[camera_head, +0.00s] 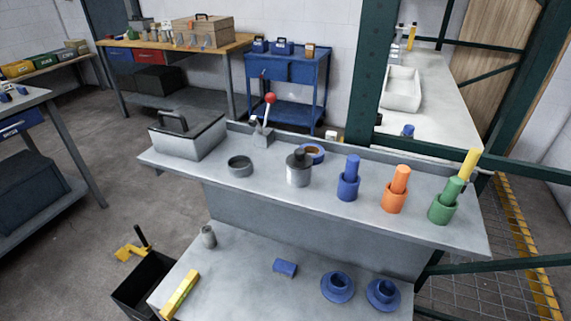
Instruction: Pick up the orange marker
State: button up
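The orange marker (401,178) is a plain orange cylinder on the upper grey shelf, right of centre. It stands nearly upright with its lower part inside a wider orange cup (394,203), and its upper part sticks out. A blue marker (352,167) in a blue cup stands to its left. A green marker (453,189) in a green cup stands to its right. My gripper is not in view, so its state and its distance from the orange marker do not show.
A grey canister (299,171), a blue tape roll (312,152), a dark ring (240,166) and a red-knobbed lever (269,112) share the shelf. Blue flanged parts (338,287) lie on the lower shelf. A yellow stick (468,165) rises behind the green marker. Green posts (367,70) stand behind.

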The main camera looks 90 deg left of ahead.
aim_at(401, 176)
jog(key=u, duration=2.05)
jog(key=k, duration=0.65)
jog(key=z, duration=0.3)
jog(key=i, duration=1.1)
jog(key=u, duration=0.45)
